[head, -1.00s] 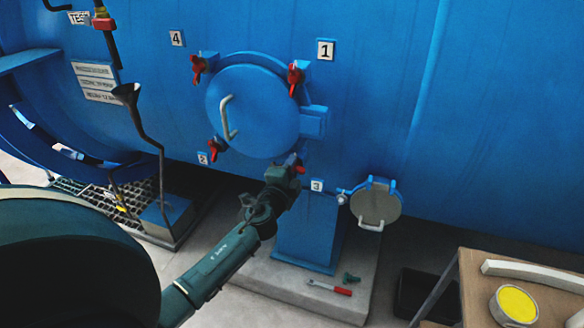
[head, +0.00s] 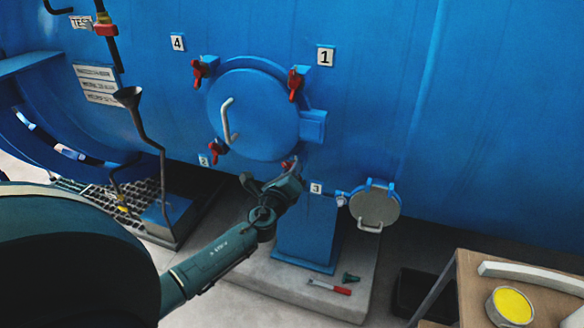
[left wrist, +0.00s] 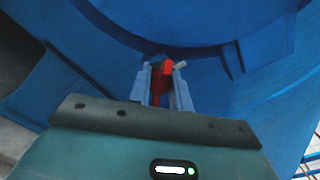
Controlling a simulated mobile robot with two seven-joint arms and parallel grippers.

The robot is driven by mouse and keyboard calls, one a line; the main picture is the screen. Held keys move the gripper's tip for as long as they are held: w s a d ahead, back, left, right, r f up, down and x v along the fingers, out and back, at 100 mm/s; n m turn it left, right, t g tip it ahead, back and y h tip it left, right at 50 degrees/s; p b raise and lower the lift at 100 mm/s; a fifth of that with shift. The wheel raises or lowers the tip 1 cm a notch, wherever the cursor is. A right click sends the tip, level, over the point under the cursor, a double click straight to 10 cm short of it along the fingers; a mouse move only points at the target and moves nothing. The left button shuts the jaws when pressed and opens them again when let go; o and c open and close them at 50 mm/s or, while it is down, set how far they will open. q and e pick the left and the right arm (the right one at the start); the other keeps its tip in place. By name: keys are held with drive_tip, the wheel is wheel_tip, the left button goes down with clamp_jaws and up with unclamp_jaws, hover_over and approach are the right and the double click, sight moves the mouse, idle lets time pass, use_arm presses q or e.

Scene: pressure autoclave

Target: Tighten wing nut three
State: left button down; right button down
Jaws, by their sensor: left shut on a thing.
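The round blue hatch door (head: 256,112) has a pale curved handle (head: 227,119) and red wing nuts around its rim. Wing nut three (head: 288,163) is at the lower right rim, left of the number 3 label (head: 316,188), partly hidden by my left gripper (head: 291,170). In the left wrist view the red nut (left wrist: 160,80) sits between the two fingers of my left gripper (left wrist: 162,84), which are shut on it. The other red nuts stand by labels 1 (head: 296,83), 4 (head: 198,70) and at the lower left (head: 216,152). My right gripper is not in view.
A small round grey hatch (head: 375,207) is right of label 3. A blue pedestal (head: 305,235) stands on a concrete slab below, with a red-handled tool (head: 330,287) on it. A wooden table (head: 475,275) with a yellow-topped tin (head: 513,305) is at lower right.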

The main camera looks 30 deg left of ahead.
use_arm(q)
drive_tip(key=m+p, duration=0.1)
drive_tip(key=m, duration=0.4)
drive_tip(key=shift+r+m+p, duration=0.15)
drive_tip(key=shift+m+p, duration=0.15)
drive_tip(key=shift+p, duration=0.05)
drive_tip(key=shift+d+m+p, duration=0.1)
drive_tip(key=shift+m+p, duration=0.45)
drive_tip(key=shift+m, duration=0.95)
drive_tip(key=c, duration=1.3)
unclamp_jaws()
drive_tip(key=v, duration=1.3)
drive_tip(key=shift+b, duration=0.35)
